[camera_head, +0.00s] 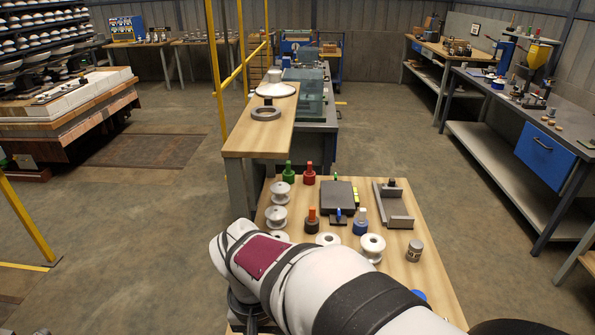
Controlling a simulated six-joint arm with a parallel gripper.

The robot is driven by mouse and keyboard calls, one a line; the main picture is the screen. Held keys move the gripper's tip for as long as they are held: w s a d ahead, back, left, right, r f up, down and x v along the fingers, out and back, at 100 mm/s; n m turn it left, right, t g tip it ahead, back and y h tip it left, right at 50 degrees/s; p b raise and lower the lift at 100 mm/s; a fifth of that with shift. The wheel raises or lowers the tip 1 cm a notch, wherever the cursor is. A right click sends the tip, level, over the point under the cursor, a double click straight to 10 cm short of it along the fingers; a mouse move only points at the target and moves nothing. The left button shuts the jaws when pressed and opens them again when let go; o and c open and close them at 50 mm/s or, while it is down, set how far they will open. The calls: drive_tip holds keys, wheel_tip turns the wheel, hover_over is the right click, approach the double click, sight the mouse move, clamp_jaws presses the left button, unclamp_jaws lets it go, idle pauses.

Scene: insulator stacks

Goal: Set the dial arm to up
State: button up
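A dark flat box (338,197) sits on the wooden table (436,275), with a yellow strip at its right edge. A small blue upright piece (338,214) stands on a dark base at the box's near edge. It may be the dial arm, but it is too small to tell which way it is set. My white arm, with a maroon panel and dark bands, crosses the near part of the table and hides some of it. My gripper is not visible.
White insulators (371,247) stand near my arm. Green, red, orange-topped and blue-based pieces surround the box. A grey metal bracket (393,206) and a small grey can (414,250) are at the right. A wooden bench (258,137) lies behind. Open floor lies on both sides.

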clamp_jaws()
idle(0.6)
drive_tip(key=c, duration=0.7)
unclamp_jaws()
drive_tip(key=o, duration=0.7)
